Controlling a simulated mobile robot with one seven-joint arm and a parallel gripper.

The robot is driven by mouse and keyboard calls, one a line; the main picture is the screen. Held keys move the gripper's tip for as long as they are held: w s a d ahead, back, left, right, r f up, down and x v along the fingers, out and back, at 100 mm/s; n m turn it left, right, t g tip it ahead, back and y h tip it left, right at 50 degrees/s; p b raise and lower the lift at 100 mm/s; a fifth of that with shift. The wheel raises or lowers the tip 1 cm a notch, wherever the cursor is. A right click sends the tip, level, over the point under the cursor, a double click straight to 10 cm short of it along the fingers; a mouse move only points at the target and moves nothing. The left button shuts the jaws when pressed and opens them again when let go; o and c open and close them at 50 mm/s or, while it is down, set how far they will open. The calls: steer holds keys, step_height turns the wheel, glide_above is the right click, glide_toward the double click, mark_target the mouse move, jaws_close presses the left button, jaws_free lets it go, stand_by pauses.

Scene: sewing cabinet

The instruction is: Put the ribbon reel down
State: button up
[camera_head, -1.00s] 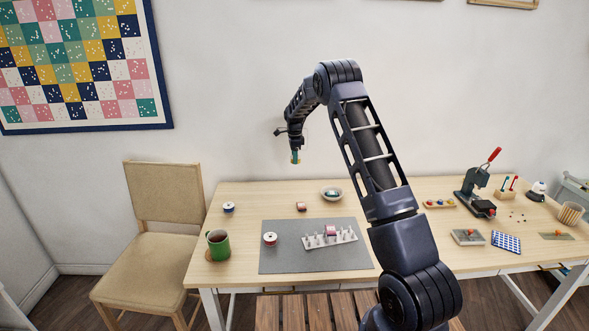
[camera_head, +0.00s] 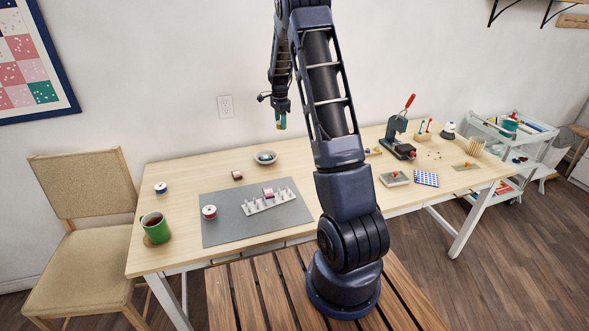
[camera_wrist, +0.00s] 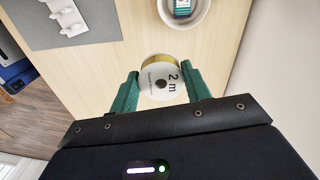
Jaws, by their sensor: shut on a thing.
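My gripper (camera_head: 281,118) hangs in the air above the back part of the table. In the wrist view its two teal fingers (camera_wrist: 161,90) are shut on a ribbon reel (camera_wrist: 160,79) with a white "2 m" face and a gold-yellow rim. The table shows below it, so the reel is held up. The reel is small and hard to make out in the head view.
The table (camera_head: 180,250) carries a grey mat (camera_head: 228,231) with a pegged rack (camera_head: 283,197) and a red-white reel (camera_head: 209,212). Also there are a blue-white reel (camera_head: 161,187), a red reel (camera_head: 237,175), a bowl (camera_head: 265,155) and a green mug (camera_head: 156,230).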

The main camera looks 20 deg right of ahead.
glide_above(294, 168)
step_height(294, 168, down, 20)
steer(key=shift+f, duration=0.1)
stand_by(0.6)
steer(key=o, duration=0.9)
steer(key=shift+f, duration=0.1)
steer(key=shift+o, duration=0.2)
